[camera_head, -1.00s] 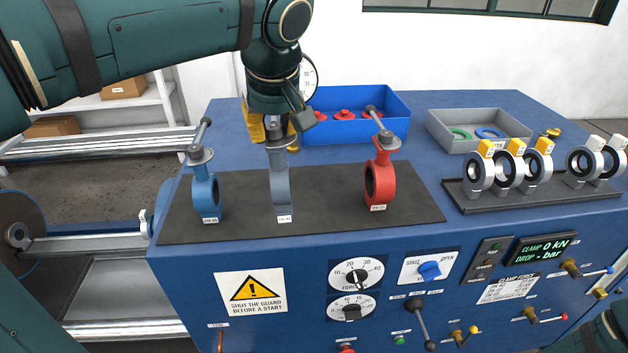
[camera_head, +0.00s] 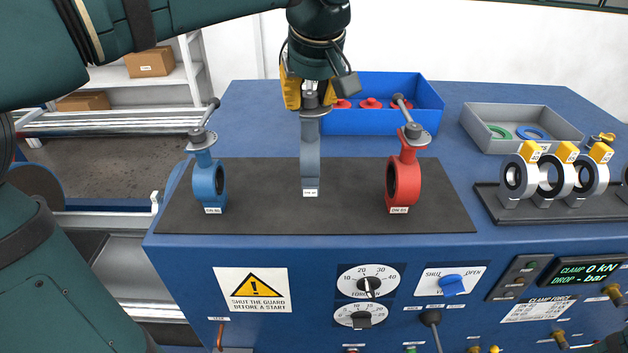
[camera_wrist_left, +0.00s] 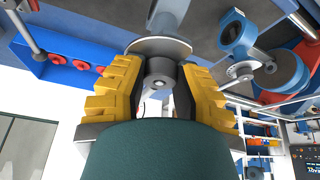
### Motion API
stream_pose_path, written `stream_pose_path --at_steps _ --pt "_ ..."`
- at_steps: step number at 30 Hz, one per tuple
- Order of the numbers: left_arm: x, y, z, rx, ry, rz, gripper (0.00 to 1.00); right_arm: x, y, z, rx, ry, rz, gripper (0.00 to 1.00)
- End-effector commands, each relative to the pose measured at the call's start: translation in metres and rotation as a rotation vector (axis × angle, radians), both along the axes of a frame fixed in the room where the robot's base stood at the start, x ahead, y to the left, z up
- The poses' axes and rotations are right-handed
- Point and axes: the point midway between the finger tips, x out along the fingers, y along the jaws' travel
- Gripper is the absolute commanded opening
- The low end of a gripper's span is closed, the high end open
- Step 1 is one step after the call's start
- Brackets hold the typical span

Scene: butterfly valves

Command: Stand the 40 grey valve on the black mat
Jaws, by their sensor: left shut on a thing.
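The grey valve (camera_head: 310,155), with a white label at its foot, hangs upright from my left gripper (camera_head: 309,98). Its yellow fingers are shut on the valve's top, below the wrist. The left wrist view shows the grey top hub (camera_wrist_left: 160,74) between the two yellow fingers. The valve's foot shows over the black mat (camera_head: 250,222), between the blue valve (camera_head: 208,182) and the red valve (camera_head: 404,180). I cannot tell for sure whether its foot touches the mat. The grey valve's lever is not clearly seen. My right gripper is out of view.
Blue and red valves stand upright on the mat with levers raised. A blue bin (camera_head: 370,122) with red parts stands behind. A grey tray (camera_head: 480,135) with rings and a rack (camera_head: 510,212) of yellow-tagged valves are to the right. The mat's front strip is clear.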

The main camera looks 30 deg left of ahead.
Motion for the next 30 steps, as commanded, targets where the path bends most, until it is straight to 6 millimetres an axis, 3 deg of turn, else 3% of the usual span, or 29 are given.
stream_pose_path --at_steps 9,17,24,30 --pt "-0.001 0.000 -0.046 0.002 -0.002 -0.001 0.00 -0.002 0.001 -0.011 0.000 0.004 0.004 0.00" --pt "0.000 0.000 -0.061 0.001 -0.003 -0.001 0.00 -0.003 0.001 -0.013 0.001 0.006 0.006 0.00" --pt "0.000 0.000 -0.089 0.001 -0.002 0.000 0.00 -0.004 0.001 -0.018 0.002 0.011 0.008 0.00" --pt "0.000 0.000 -0.091 0.001 -0.005 0.000 0.00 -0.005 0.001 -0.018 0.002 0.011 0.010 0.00"
